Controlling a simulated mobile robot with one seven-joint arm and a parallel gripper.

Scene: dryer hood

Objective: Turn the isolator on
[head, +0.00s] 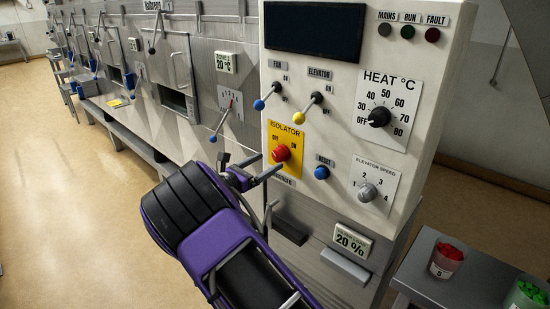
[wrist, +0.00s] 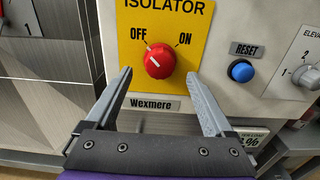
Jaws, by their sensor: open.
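The isolator is a red rotary knob (head: 281,153) on a yellow plate (head: 272,133) marked OFF on the left and ON on the right. In the wrist view the red knob (wrist: 159,61) has a white mark pointing up and left, toward OFF. My gripper (head: 262,166) is just in front of the plate at its lower left. In the wrist view my gripper (wrist: 160,83) is open and empty, with one finger on each side below the knob. The fingers look apart from the knob.
A blue RESET button (head: 321,172) lies right of the plate. Two toggle levers, blue-tipped (head: 259,104) and yellow-tipped (head: 299,118), stick out above it. The heat dial (head: 379,117) and elevator speed knob (head: 368,192) are further right. A side table (head: 455,285) holds cups.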

